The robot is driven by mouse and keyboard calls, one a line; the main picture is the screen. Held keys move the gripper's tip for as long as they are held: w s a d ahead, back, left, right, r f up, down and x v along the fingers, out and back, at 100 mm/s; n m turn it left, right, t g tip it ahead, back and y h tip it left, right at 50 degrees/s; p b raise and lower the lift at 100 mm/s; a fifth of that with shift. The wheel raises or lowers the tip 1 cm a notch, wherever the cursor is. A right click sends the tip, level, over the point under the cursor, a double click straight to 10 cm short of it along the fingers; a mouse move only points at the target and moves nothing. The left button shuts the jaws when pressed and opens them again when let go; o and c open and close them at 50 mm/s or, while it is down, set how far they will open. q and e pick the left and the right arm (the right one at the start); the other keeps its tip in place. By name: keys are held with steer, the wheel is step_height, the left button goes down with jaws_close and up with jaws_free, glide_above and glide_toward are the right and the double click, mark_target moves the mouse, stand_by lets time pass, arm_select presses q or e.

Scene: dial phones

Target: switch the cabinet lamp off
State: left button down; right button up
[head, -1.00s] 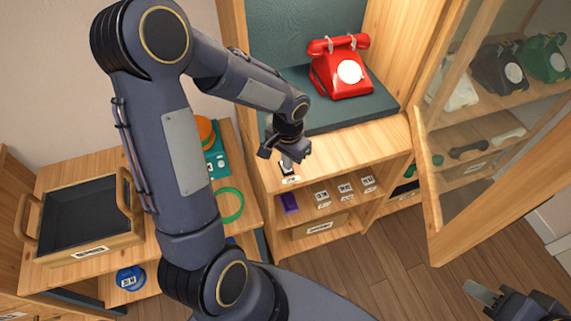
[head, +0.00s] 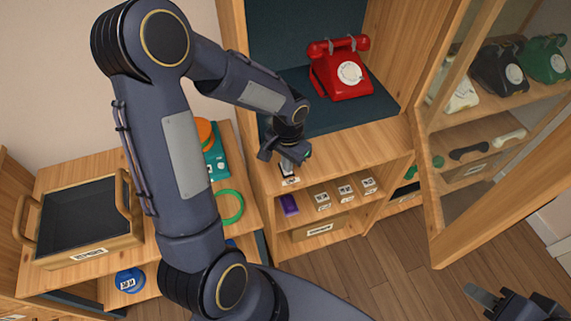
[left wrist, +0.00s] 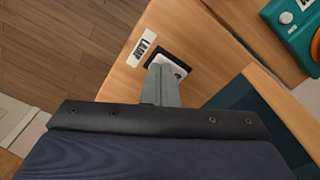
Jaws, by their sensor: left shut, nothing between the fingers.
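The lamp switch is a dark plate with a light rocker (left wrist: 178,68), set in the cabinet's wooden shelf beside a label reading LAMP (left wrist: 141,48). In the head view the label (head: 290,181) shows at the shelf's front left, just below my left gripper (head: 288,167). In the left wrist view my left gripper (left wrist: 160,72) is shut and empty, its tip at the switch and hiding part of it. I cannot tell whether it touches. The cabinet interior looks dim. My right gripper (head: 485,296) is at the bottom right, partly cut off, away from the cabinet.
A red dial phone (head: 342,70) stands on the dark mat (head: 388,112) behind the switch. A glazed door (head: 436,215) stands open at right.

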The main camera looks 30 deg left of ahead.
arm_select(q)
steer(key=shift+r+p, duration=2.2)
steer(key=shift+r, duration=1.05)
